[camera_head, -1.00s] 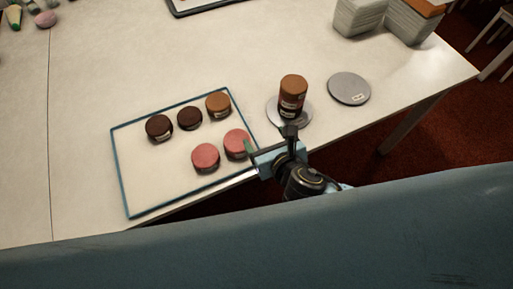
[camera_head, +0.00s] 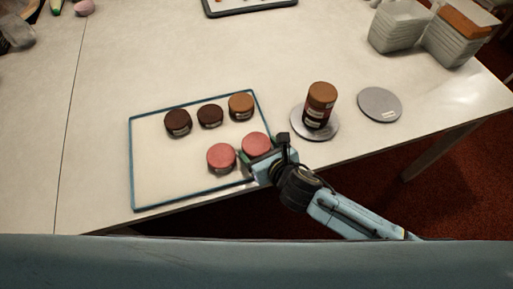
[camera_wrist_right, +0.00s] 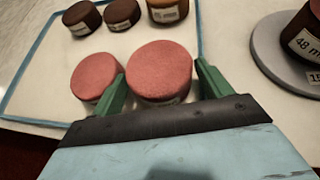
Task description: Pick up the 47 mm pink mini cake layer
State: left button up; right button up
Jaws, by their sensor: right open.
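Two pink mini cake layers sit on the blue-edged tray (camera_head: 133,165), a left one (camera_head: 221,157) and a right one (camera_head: 256,145). Their size labels cannot be read. My right gripper (camera_head: 263,151) is open at the tray's front right corner, by the right pink layer. In the right wrist view its green fingers (camera_wrist_right: 161,74) stand on either side of the right pink layer (camera_wrist_right: 159,70), with the left finger between the two pink layers. Whether the fingers touch it cannot be told. My left gripper is not in view.
Two dark brown layers (camera_head: 178,122) (camera_head: 210,116) and a caramel one (camera_head: 241,106) stand behind on the tray. A turntable (camera_head: 299,122) right of the tray bears a tall stack of layers (camera_head: 319,104). An empty grey disc (camera_head: 379,104) lies farther right. White containers (camera_head: 398,28) stand at the back.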

jog(key=shift+x, duration=1.15)
jog(key=shift+w+f, duration=0.1)
jog(key=shift+f, duration=0.05)
jog(key=c, duration=0.6)
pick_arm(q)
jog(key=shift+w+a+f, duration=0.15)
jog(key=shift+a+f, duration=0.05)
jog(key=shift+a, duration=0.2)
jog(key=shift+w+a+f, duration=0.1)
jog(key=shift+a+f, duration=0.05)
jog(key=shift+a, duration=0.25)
pick_arm(e)
jog(key=shift+c, duration=0.2)
